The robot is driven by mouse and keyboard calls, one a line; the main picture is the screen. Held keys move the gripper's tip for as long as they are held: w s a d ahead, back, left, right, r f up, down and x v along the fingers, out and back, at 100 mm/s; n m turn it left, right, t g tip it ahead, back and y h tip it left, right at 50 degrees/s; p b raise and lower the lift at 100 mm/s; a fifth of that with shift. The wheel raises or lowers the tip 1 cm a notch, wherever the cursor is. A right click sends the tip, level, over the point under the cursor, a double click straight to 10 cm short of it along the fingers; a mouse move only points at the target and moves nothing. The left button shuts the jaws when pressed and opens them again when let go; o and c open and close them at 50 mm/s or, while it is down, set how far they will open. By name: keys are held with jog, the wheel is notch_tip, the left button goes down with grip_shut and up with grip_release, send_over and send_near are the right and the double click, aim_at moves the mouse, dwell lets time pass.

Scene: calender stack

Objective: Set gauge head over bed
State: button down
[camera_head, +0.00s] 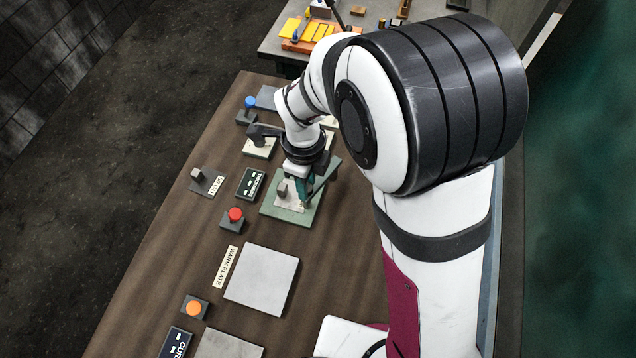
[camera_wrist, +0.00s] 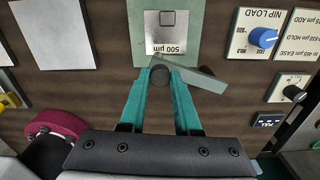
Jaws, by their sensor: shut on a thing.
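My gripper (camera_head: 304,198) reaches down over the near part of a green plate, which looks like the bed (camera_head: 269,208). In the wrist view its teal fingers (camera_wrist: 161,77) are shut on a dark round knob. The knob belongs to a grey bar, likely the gauge head (camera_wrist: 203,80), which slants off to the right. The green plate (camera_wrist: 140,22) lies beyond the fingertips, with a pale sheet labelled 500 µm (camera_wrist: 168,47) on it. The bar's end overlaps the plate's near edge in this view. Whether it touches the plate cannot be told.
A NIP LOAD panel with a blue knob (camera_wrist: 263,37) stands right of the plate in the wrist view. A red button (camera_head: 235,215), a display box (camera_head: 250,184) and a warm plate (camera_head: 262,279) lie nearby. An orange tray (camera_head: 306,36) is on a far table.

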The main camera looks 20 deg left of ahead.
jog(key=shift+w+a+m, duration=0.35)
jog(key=shift+a+m, duration=0.25)
jog(key=shift+m, duration=0.25)
jog(key=shift+w+a+m, duration=0.3)
jog(key=shift+a+m, duration=0.3)
jog(key=shift+m, duration=0.25)
jog(key=c, duration=0.6)
grip_release()
notch_tip(320, 180, up, 16)
jog(key=shift+f, duration=0.1)
